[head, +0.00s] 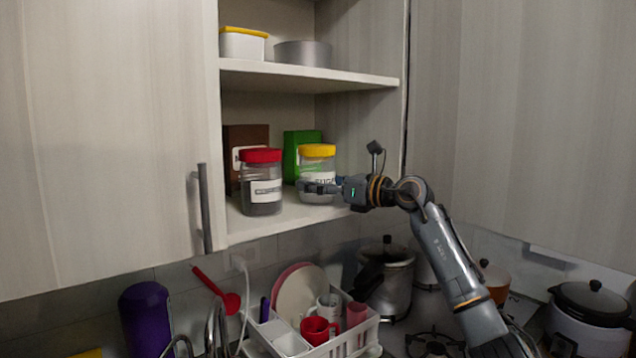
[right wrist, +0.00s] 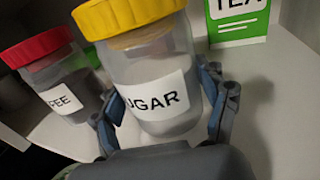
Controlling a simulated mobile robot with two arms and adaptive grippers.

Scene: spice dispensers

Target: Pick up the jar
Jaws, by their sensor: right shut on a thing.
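The sugar jar (head: 317,160) has a yellow lid and clear sides and is on the lower shelf of the open cupboard. In the right wrist view the sugar jar (right wrist: 150,65) is between the fingers, its label partly cut off. A coffee jar (head: 261,182) with a red lid stands just left of it; it also shows in the right wrist view (right wrist: 60,75). My right gripper (head: 322,187) reaches in from the right and is shut on the sugar jar, one finger on each side; it also shows in the right wrist view (right wrist: 168,108). My left gripper is not in view.
A green tea box (head: 296,150) and a brown box (head: 240,140) stand behind the jars. An upper shelf (head: 310,75) is above. The cupboard door handle (head: 204,208) is at the left. A white dish rack (head: 335,343) with dishes and a pot (head: 388,280) are below.

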